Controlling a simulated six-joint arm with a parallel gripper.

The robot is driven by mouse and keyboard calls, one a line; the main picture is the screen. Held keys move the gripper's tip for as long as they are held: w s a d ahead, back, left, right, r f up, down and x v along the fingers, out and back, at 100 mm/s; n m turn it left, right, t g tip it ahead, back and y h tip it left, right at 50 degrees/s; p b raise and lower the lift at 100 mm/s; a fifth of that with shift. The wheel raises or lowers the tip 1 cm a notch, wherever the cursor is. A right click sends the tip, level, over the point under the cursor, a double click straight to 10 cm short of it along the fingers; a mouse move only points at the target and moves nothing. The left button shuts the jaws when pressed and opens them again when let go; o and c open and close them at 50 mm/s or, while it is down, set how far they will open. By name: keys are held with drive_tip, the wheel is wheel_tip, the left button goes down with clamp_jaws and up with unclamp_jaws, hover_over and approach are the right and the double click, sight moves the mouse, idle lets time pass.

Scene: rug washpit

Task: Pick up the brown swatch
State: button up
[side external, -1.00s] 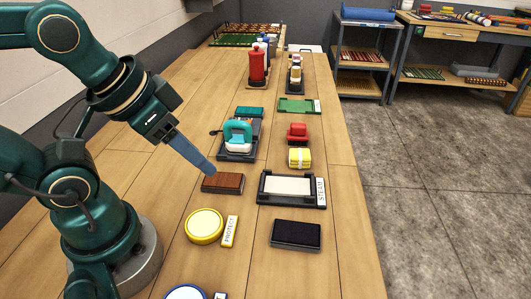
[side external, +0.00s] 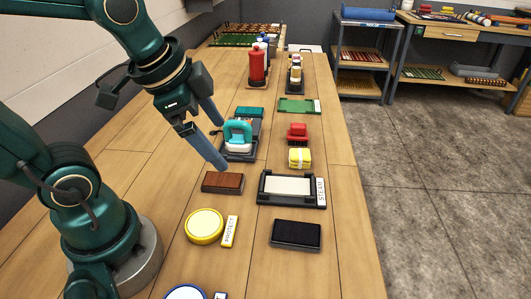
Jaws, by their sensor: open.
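A brown block (side external: 222,182), which looks like the brown swatch, lies flat on the wooden table in the side external view, just behind the yellow round pad. My gripper (side external: 217,146) is open, with its two blue fingers spread apart. The nearer fingertip is close above the brown block's far edge in the picture, and the other finger reaches toward the teal-handled tool. Nothing is between the fingers. I cannot tell the exact height of the fingertips above the table.
A teal-handled tool (side external: 238,134) stands just behind the brown block. A yellow round pad (side external: 204,226) and a PROTECT label (side external: 230,231) lie in front. The STEAM tray (side external: 291,203) is to the right, with a black pad (side external: 296,234) in front of it.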

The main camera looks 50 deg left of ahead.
drive_tip(key=w+a+f+m+g, duration=0.3)
drive_tip(key=w+a+f, duration=0.1)
drive_tip(key=a+f, duration=0.15)
drive_tip(key=g, duration=0.2)
hover_over(223, 179)
wheel_tip(223, 179, down, 5)
drive_tip(key=shift+w+d+f, duration=0.1)
drive_tip(key=shift+f, duration=2.65)
drive_tip(key=c, duration=1.4)
